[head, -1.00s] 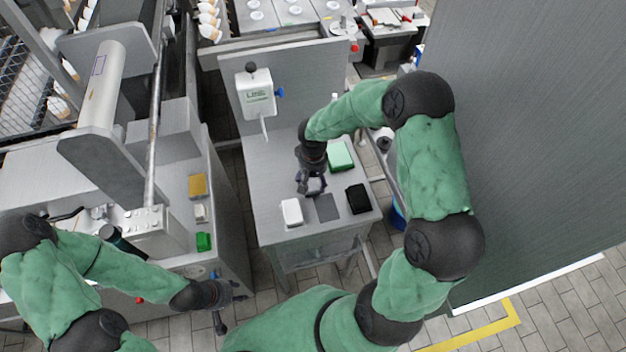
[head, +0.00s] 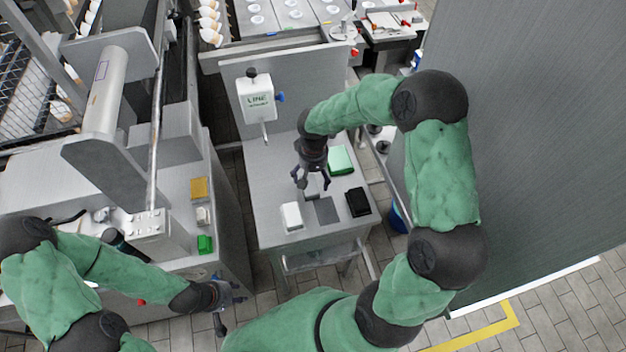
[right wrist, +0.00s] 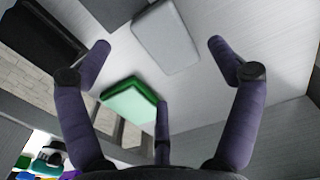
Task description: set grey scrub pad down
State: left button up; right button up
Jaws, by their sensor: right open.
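The grey scrub pad (right wrist: 165,38) is a light grey block that lies on the metal table (head: 268,178). In the head view the pad (head: 311,190) is partly hidden by my right gripper (head: 311,184). In the right wrist view my right gripper (right wrist: 160,55) is open, with its fingers spread apart and clear of the pad. A flat dark grey square (head: 327,210) lies beside the pad on the table; I cannot tell whether they touch. My left gripper (head: 230,310) is away at lower left, with its fingers apart and empty.
A white block (head: 291,216), a black block (head: 358,202) and a green block (head: 340,160) lie around the pad. A white dispenser-like device (head: 257,98) stands at the table's back. The left bench holds a yellow block (head: 199,188) and a green block (head: 205,244).

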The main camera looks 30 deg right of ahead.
notch_tip(320, 180, up, 7)
jog(key=p, duration=0.1)
jog(key=shift+o, duration=0.6)
jog(key=shift+r+p, duration=0.1)
jog(key=shift+p, duration=0.3)
jog(key=p, duration=0.2)
send_over(313, 184)
jog(key=f, duration=0.5)
jog(key=shift+s+d+f, duration=0.1)
jog(key=shift+s+f, duration=0.2)
jog(key=shift+f, duration=0.05)
jog(key=shift+w+f+b, duration=0.2)
jog(key=shift+f+b, duration=0.25)
jog(key=shift+f, duration=0.9)
jog(key=shift+w+f+b, duration=0.15)
jog(key=shift+f+b, duration=0.3)
jog(key=shift+f, duration=0.85)
jog(key=c, duration=1)
